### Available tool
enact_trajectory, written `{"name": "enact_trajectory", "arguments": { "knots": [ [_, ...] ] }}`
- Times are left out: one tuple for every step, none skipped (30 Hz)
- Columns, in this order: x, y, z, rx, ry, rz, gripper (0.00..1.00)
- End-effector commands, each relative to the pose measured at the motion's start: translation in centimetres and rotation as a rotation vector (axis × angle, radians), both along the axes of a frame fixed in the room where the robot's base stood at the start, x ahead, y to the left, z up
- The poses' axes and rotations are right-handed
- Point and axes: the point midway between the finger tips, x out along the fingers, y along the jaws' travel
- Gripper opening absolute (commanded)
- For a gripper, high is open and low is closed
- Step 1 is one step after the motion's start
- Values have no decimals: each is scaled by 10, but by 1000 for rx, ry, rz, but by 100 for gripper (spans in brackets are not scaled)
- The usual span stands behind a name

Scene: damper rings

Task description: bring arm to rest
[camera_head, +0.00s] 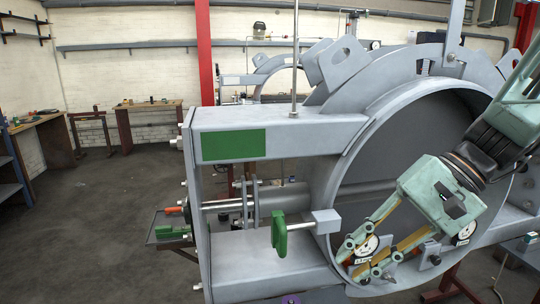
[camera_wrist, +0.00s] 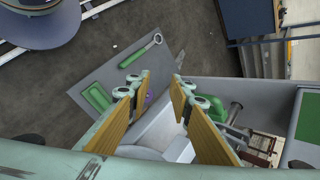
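My gripper (camera_head: 358,262) is at the lower right in the head view, in front of the large grey damper ring (camera_head: 352,150). It points down and to the left. In the wrist view my gripper (camera_wrist: 160,95) shows two yellow-padded fingers standing apart with nothing held between them. The gripper is open and empty. A green handle (camera_head: 280,236) on the damper's frame is to the left of the fingers in the head view. The green handle also shows just right of the right finger in the wrist view (camera_wrist: 238,113). Whether the fingers touch the ring, I cannot tell.
A grey panel (camera_wrist: 112,70) below bears a green-handled wrench (camera_wrist: 138,54) and a green tray (camera_wrist: 96,98). The damper frame (camera_head: 270,262) stands close. Open floor (camera_head: 95,220) lies at the left.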

Motion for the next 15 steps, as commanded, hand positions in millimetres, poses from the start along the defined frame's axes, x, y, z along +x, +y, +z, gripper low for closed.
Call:
{"name": "enact_trajectory", "arguments": {
  "knots": [
    [-7, 3, 3, -21, -8, 14, 20],
    [-11, 4, 4, -33, -9, 21, 20],
    [-17, 5, 5, -49, -13, 32, 20],
    [-21, 6, 6, -61, -16, 40, 20],
    [-25, 6, 7, -73, -18, 47, 20],
    [-30, 7, 8, -90, -23, 56, 20],
    [-33, 7, 9, -103, -27, 63, 20],
    [-37, 8, 10, -116, -31, 71, 20],
    [-42, 9, 11, -132, -36, 80, 20],
    [-46, 9, 12, -144, -39, 86, 20],
    [-50, 9, 13, -156, -42, 94, 20],
    [-55, 9, 14, -172, -48, 102, 20],
    [-58, 9, 15, -185, -52, 110, 20],
    [-62, 9, 15, -197, -57, 116, 20],
    [-66, 9, 17, -215, -64, 123, 20]
  ]
}}
